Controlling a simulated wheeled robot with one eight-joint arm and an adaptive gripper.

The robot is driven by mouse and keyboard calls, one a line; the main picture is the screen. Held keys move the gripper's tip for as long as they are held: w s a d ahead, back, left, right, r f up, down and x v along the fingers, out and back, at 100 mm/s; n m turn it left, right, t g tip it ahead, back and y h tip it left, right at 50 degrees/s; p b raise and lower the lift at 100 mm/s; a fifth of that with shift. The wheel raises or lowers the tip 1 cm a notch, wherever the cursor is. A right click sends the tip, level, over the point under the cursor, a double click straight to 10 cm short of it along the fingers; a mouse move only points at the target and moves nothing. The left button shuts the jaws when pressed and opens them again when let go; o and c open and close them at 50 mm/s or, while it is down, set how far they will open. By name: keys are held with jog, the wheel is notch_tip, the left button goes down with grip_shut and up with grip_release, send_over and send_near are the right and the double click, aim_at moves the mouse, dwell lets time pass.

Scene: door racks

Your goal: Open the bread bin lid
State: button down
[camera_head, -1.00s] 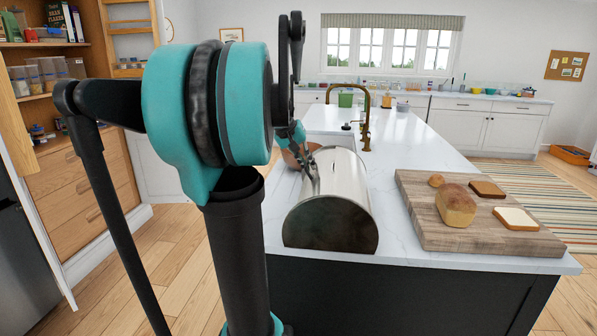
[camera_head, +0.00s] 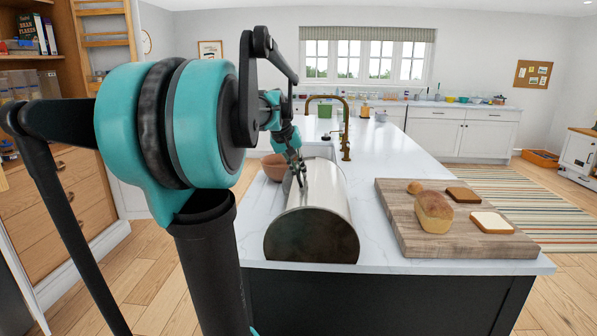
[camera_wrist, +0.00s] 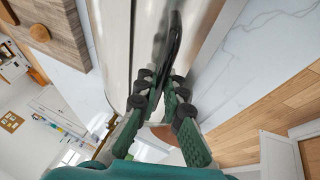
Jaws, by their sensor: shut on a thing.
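The bread bin (camera_head: 312,235) is a shiny silver cylinder lying on its side near the island's front edge, with a dark round end facing me. Its curved metal surface fills the upper middle of the wrist view (camera_wrist: 116,45). A dark bar handle (camera_wrist: 173,42) runs along the lid there. My gripper (camera_head: 301,183) is at the upper left of the bin. In the wrist view its green fingers with black pads (camera_wrist: 160,88) are closed around the near end of the handle. The lid's edge is not clear, so I cannot tell how far it is open.
A wooden board (camera_head: 400,225) with a loaf (camera_head: 434,212) and bread slices lies right of the bin. A brown bowl (camera_head: 274,167) is behind the bin on the left, near a brass tap (camera_head: 346,135). White worktop is clear between bin and board.

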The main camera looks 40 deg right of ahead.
jog(key=c, duration=1.6)
grip_release()
jog(key=v, duration=1.2)
jog(key=w+a+f+n+t+y, duration=0.1)
jog(key=w+a+f+n+t, duration=0.25)
jog(key=w+a+f, duration=0.95)
jog(key=w+a+f+n+t+y, duration=0.1)
jog(key=a+f+n+t+y, duration=0.15)
jog(key=a+f, duration=0.95)
jog(key=s+a+f+n+y, duration=0.1)
jog(key=s+a+f+n, duration=0.1)
jog(key=a+f, duration=0.35)
jog(key=s+a+f+n+y, duration=0.1)
jog(key=s+a+f, duration=0.1)
jog(key=a, duration=0.7)
jog(key=s+f, duration=0.2)
jog(key=s, duration=0.2)
jog(key=s+f+g, duration=0.1)
jog(key=s+f, duration=0.1)
jog(key=s, duration=0.2)
jog(key=s+f+g, duration=0.1)
jog(key=s+f, duration=0.2)
jog(key=s, duration=0.1)
jog(key=shift+s+a, duration=0.1)
jog(key=shift+s, duration=0.25)
